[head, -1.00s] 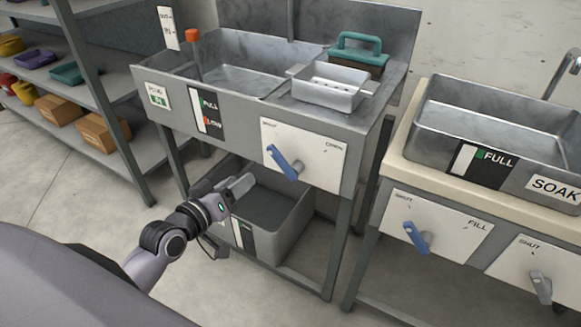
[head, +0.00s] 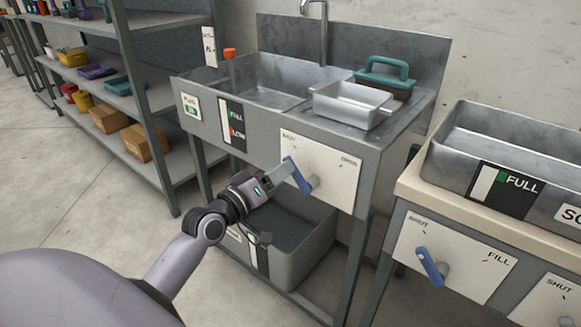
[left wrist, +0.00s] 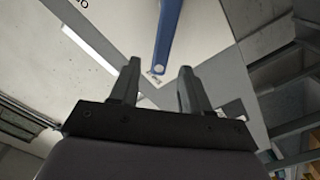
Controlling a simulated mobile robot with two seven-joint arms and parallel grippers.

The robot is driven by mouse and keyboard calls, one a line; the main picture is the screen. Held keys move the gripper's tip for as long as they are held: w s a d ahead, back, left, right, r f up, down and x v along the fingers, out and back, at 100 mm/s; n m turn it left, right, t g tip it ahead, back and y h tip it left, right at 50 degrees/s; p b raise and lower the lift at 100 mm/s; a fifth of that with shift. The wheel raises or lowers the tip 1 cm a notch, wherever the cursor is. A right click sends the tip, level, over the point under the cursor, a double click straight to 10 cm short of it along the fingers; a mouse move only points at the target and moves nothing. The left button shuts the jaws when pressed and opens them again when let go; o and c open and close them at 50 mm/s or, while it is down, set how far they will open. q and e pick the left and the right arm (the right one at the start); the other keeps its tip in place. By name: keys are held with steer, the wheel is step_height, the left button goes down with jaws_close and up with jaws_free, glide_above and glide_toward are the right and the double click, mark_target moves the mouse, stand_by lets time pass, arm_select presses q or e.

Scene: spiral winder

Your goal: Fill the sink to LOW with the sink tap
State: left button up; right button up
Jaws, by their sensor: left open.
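The metal sink (head: 262,112) stands in the middle of the head view, with its tap spout (head: 323,22) at the back. A black level gauge (head: 233,124) with a green FULL mark and a red lower mark is on its front. The sink tap's blue lever (head: 298,175) is on a white panel (head: 331,172), tilted up-left toward the SHUT label. My left gripper (head: 287,169) is open at the lever. In the left wrist view the lever (left wrist: 167,35) ends between the fingertips (left wrist: 158,72); contact cannot be told. My right gripper is out of view.
A grey tub (head: 300,256) stands beneath the sink. A small metal tray (head: 347,106) and a teal-handled brush (head: 385,78) sit at the sink's right. An orange knob (head: 229,54) is at its left. A second bench with a SOAK sink (head: 460,165) stands right.

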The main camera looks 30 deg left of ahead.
mark_target(297, 176)
arm_select(q)
steer(key=shift+w+d+b, duration=0.2)
steer(key=shift+w+b, duration=0.1)
steer(key=shift+w, duration=2)
jaws_close()
